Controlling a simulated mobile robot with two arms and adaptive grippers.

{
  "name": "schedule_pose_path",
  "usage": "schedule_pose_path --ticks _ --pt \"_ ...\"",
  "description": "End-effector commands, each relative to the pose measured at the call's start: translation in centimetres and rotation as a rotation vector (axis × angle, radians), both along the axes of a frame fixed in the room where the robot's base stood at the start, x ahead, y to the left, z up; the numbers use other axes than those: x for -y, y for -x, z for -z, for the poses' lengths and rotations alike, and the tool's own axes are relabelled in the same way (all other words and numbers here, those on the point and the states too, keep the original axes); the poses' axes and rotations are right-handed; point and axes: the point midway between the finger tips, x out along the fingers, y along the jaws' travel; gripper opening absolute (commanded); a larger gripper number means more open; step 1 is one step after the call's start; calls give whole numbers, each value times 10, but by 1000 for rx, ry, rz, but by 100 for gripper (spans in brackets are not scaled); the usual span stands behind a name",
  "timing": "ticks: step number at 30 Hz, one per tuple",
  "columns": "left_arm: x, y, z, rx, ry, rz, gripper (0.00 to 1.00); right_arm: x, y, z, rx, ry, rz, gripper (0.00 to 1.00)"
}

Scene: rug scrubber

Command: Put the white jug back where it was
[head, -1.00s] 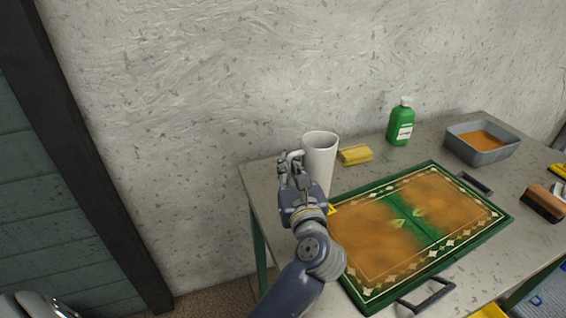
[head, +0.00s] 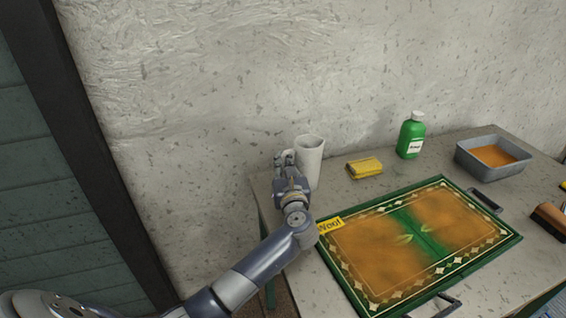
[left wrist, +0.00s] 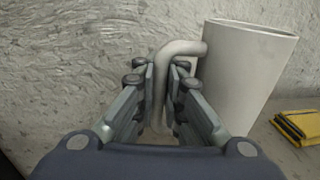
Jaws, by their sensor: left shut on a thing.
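The white jug (head: 311,159) is at the back left corner of the table, close to the wall. In the head view my left gripper (head: 284,160) is at its left side, on the handle. In the left wrist view the jug (left wrist: 246,75) looks upright, with its handle (left wrist: 165,60) between the fingers of my left gripper (left wrist: 165,85), which is shut on it. The jug's base is partly hidden by the gripper, so I cannot tell whether it touches the table. My right gripper is in no view.
A rug in a green-edged frame (head: 445,183) covers the table's middle. A brush (head: 550,219) lies at the right.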

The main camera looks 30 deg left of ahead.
Motion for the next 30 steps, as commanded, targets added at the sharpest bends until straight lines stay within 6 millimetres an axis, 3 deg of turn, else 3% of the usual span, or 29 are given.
schedule_pose_path --ticks 10,11,13,25,30 --pt "0 0 3 5 1 0 0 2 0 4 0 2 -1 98" --pt "0 0 3 1 1 0 14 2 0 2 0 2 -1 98" --pt "0 0 2 1 1 0 29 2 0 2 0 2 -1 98" --pt "0 0 -3 2 -1 0 30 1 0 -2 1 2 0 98" --pt "17 20 2 0 4 2 30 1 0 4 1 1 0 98"
